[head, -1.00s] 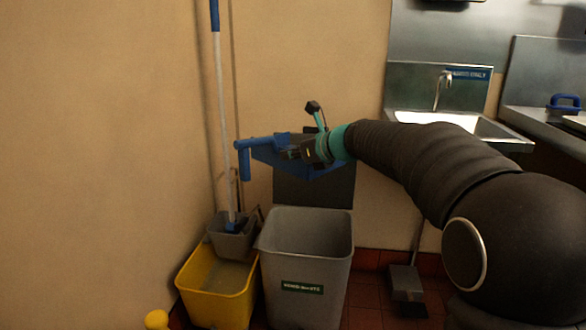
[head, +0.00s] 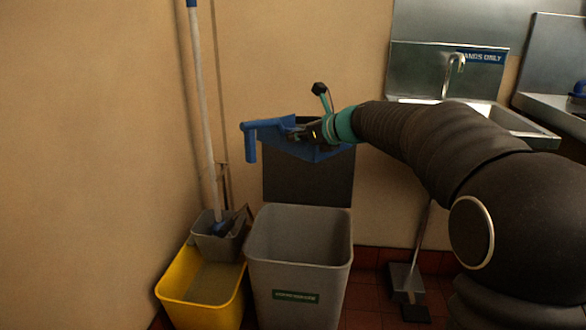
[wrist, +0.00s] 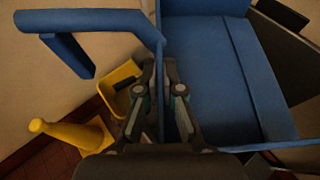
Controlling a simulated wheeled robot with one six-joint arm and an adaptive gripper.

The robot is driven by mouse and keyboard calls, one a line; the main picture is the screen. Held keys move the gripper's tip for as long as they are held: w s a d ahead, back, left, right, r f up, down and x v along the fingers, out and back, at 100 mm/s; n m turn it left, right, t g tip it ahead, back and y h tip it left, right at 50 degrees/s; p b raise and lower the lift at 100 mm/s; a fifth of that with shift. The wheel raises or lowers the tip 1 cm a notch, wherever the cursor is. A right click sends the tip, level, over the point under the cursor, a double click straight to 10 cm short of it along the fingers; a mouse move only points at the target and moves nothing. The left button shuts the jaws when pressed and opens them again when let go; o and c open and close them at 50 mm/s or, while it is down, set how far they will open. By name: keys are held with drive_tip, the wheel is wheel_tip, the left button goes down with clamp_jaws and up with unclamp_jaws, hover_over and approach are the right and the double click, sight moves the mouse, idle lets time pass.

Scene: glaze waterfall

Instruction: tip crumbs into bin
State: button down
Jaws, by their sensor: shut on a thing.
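A blue dustpan (head: 300,147) with a hooked handle (head: 251,145) is in the air above the grey bin (head: 297,282), in front of its raised dark lid (head: 305,185). My gripper (head: 314,132) is shut on the dustpan's side wall. In the wrist view my gripper (wrist: 159,68) pinches that blue wall, with the handle to the left and the pan's bed (wrist: 210,75) to the right. I make out no crumbs on the visible bed. The bin stands open, with a green label; its floor is hidden.
A yellow mop bucket (head: 172,290) with a grey wringer and mop stands left of the bin, by the wall. A steel sink (head: 515,120) is at the right. A long-handled pan (head: 405,280) stands on the red floor right of the bin.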

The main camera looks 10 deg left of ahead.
wheel_tip(320, 180, down, 9)
drive_tip(key=a+b, duration=0.1)
drive_tip(key=b, duration=0.7)
drive_tip(key=shift+s+a, duration=0.2)
drive_tip(key=shift+s, duration=0.05)
drive_tip(key=shift+r, duration=0.1)
